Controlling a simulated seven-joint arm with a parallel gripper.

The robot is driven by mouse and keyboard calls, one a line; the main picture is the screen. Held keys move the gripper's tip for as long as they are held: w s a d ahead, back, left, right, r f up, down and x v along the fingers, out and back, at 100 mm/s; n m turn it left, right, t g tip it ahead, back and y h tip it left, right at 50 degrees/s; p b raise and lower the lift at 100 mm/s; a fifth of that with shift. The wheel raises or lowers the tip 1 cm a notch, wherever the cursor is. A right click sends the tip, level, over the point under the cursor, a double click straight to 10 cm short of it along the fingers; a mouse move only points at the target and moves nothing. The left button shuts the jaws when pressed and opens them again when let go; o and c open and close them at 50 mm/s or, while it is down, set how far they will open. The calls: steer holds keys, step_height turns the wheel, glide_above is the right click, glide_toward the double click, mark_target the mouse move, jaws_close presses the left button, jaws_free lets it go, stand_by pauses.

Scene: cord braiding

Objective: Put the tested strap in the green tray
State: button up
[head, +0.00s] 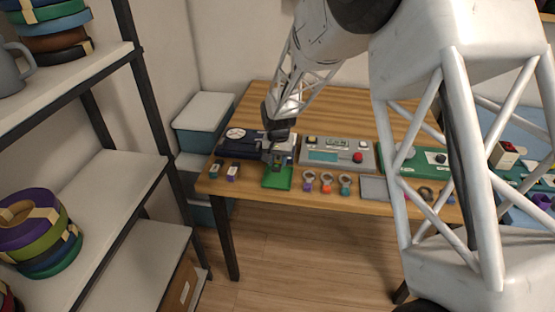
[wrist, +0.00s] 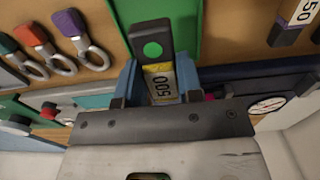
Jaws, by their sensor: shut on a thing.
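The green tray (head: 277,179) lies at the table's front edge, just below and in front of the gripper in the head view. In the wrist view the strap's free end overlaps the green tray (wrist: 185,32). I cannot tell whether the strap touches the tray. The strap is too small to make out in the head view.
Two dark tagged straps (head: 232,172) lie left of the tray. Several rings with coloured tabs (head: 326,182) lie to its right. Behind are a dark blue unit with a dial (head: 235,133) and a grey box with a red button (head: 340,143). A shelf (head: 115,185) stands left.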

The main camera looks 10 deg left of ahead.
mark_target(278, 177)
steer(key=shift+f, duration=0.2)
steer(key=shift+f, duration=2.45)
steer(key=shift+f, duration=0.3)
steer(key=o, duration=1)
steer(key=shift+r, duration=1.45)
